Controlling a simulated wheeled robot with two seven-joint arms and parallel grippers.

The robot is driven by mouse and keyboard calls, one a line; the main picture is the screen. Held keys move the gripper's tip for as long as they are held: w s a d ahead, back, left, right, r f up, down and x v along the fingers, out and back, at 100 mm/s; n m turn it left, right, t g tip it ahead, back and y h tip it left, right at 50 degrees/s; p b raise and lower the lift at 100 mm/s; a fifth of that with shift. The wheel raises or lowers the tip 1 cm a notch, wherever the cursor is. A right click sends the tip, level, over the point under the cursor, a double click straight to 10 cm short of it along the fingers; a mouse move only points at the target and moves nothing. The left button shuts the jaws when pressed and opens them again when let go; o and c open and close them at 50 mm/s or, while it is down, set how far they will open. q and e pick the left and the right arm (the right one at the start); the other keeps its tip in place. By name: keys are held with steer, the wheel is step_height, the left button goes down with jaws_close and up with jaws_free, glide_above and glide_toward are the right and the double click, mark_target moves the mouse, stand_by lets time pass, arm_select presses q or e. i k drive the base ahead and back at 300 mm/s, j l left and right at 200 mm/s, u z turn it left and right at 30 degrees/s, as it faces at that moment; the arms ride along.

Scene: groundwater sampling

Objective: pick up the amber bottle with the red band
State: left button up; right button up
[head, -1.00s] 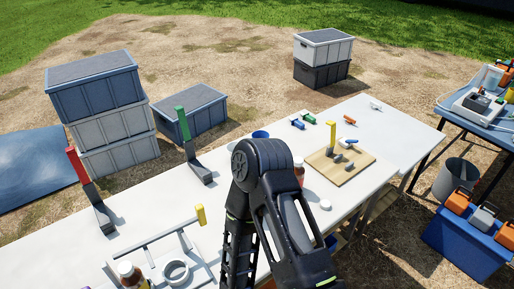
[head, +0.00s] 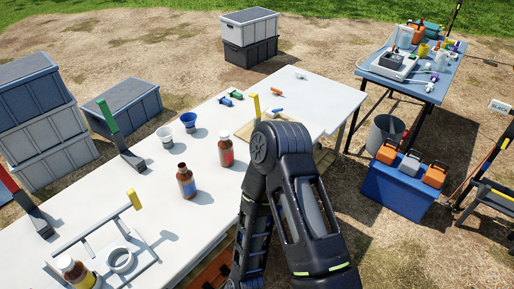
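An amber bottle with a red band (head: 226,149) stands upright on the white table (head: 158,215), just left of my raised arm. A second amber bottle, with a blue band (head: 186,182), stands upright nearer and to its left. A third bottle, with a yellow band (head: 76,271), is at the lower left beside a white fixture with a ring. One of my arms fills the lower middle and covers part of the table's right side. Neither gripper shows.
A white cup (head: 165,137) and a blue cup (head: 188,122) stand behind the bottles. A green-handled upright tool (head: 119,140) is on the table's left edge. A blue cooler (head: 400,190) and bucket (head: 385,135) stand on the ground at right. Crates stand behind.

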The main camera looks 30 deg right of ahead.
mark_target(226, 149)
steer(key=i+z, duration=0.1)
steer(key=z, duration=0.35)
steer(key=i+z, duration=0.15)
steer(key=z, duration=0.3)
steer(key=i+l+z, duration=0.2)
steer(key=z, duration=0.3)
steer(key=i+l+z, duration=0.3)
steer(key=z, duration=0.2)
